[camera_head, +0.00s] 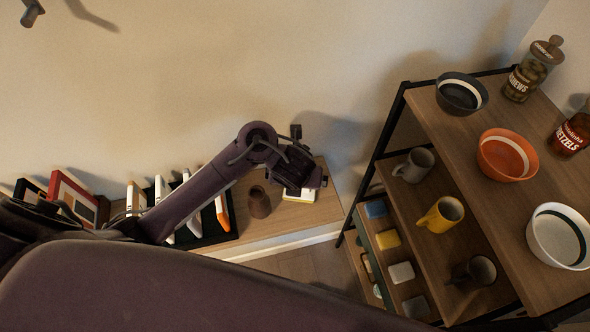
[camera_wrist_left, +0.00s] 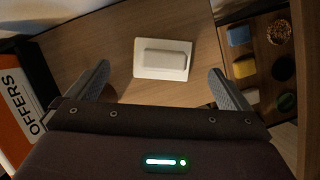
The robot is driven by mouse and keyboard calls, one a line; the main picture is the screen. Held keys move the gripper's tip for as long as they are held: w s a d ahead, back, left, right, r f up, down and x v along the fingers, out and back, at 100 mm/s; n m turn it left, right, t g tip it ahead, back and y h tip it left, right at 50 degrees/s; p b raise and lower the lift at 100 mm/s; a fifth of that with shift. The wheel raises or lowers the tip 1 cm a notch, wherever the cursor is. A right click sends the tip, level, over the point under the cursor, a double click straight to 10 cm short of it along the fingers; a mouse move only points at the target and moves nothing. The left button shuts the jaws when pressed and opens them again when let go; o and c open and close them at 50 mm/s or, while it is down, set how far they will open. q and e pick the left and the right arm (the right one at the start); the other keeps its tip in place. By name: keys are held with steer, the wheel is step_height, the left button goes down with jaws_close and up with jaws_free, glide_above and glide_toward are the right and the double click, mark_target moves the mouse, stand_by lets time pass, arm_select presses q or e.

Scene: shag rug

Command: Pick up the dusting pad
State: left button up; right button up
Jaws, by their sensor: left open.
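A pale rectangular pad with a raised block on top, which looks like the dusting pad (camera_wrist_left: 174,60), lies flat on the wooden surface in the left wrist view. In the head view only a pale edge of it (camera_head: 305,195) shows beneath my left gripper (camera_head: 300,183). My left gripper also shows in the left wrist view (camera_wrist_left: 160,72). It is open and empty, with one finger on each side of the pad's line and the pad ahead between them, apart from both. My right gripper is not in view.
A brown vase (camera_head: 260,203) stands left of the gripper on the low bench (camera_head: 285,222), beside a dark rack of books (camera_head: 215,228). A shelf unit (camera_head: 445,135) with bowls, mugs and jars stands at right.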

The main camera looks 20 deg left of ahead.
mark_target(308, 195)
arm_select(q)
steer(key=shift+w+a+f, duration=0.15)
steer(key=shift+w+f, duration=0.05)
steer(key=b+x, duration=0.3)
steer(key=shift+s+d+f, duration=0.15)
steer(key=shift+d+f, duration=0.15)
steer(key=shift+f, duration=0.05)
steer(key=b+x, duration=0.1)
steer(key=x, duration=0.1)
steer(key=shift+f, duration=0.25)
steer(key=shift+w+f, duration=0.3)
steer(key=shift+w, duration=0.05)
steer(key=shift+w+a+f, duration=0.1)
steer(key=shift+c, duration=0.9)
steer(key=c, duration=0.7)
steer(key=shift+c, duration=0.3)
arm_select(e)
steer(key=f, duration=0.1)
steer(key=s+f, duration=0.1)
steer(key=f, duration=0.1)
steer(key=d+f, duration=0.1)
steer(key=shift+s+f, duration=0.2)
